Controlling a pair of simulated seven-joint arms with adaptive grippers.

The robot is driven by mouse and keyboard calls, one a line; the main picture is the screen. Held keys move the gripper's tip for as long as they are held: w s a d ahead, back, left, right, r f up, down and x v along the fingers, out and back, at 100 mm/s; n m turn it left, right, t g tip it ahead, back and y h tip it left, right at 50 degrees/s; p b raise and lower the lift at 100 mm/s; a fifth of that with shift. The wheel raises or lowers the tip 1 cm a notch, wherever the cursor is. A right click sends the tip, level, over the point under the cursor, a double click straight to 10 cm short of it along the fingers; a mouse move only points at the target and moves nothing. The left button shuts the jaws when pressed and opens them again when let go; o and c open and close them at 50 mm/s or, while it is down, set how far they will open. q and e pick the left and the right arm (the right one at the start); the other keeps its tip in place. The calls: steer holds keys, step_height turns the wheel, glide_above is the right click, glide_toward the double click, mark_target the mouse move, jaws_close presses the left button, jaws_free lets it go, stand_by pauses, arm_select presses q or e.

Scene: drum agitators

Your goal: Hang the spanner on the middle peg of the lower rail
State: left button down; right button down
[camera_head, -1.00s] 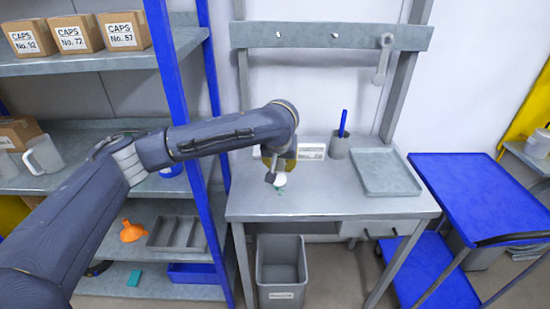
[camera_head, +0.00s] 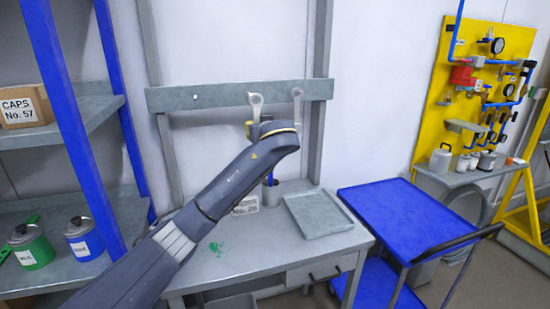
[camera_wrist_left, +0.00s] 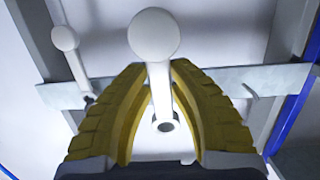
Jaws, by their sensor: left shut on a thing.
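The grey spanner (camera_head: 256,100) is upright in front of the rail (camera_head: 222,95), at the height of the pegs. My left gripper (camera_wrist_left: 160,90) is shut on its shank, and my arm hides most of the fingers in the head view. In the wrist view the held spanner's round end (camera_wrist_left: 153,35) is close to the camera and its holed end (camera_wrist_left: 165,125) points away. The middle peg is hidden behind it; I cannot tell whether the hole is around the peg. The left peg (camera_head: 195,97) is bare. My right gripper is out of view.
A second spanner (camera_head: 296,97) hangs at the right of the rail, near the held one. Below are a workbench (camera_head: 220,265) with a grey tray (camera_head: 318,215) and a pen cup (camera_head: 285,190). A blue trolley (camera_head: 395,215) stands at right, shelves at left.

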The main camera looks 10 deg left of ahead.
arm_select(q)
steer(key=shift+s+a+r+t+y, duration=0.1)
steer(key=shift+r+t+y, duration=0.2)
steer(key=shift+r, duration=0.2)
steer(key=shift+a+t+y, duration=0.15)
steer(key=shift+t+y, duration=0.15)
steer(key=shift+t, duration=0.1)
steer(key=shift+r, duration=0.1)
steer(key=f+x, duration=0.1)
steer(key=x, duration=0.9)
stand_by(0.8)
steer(key=shift+f, duration=0.15)
stand_by(0.6)
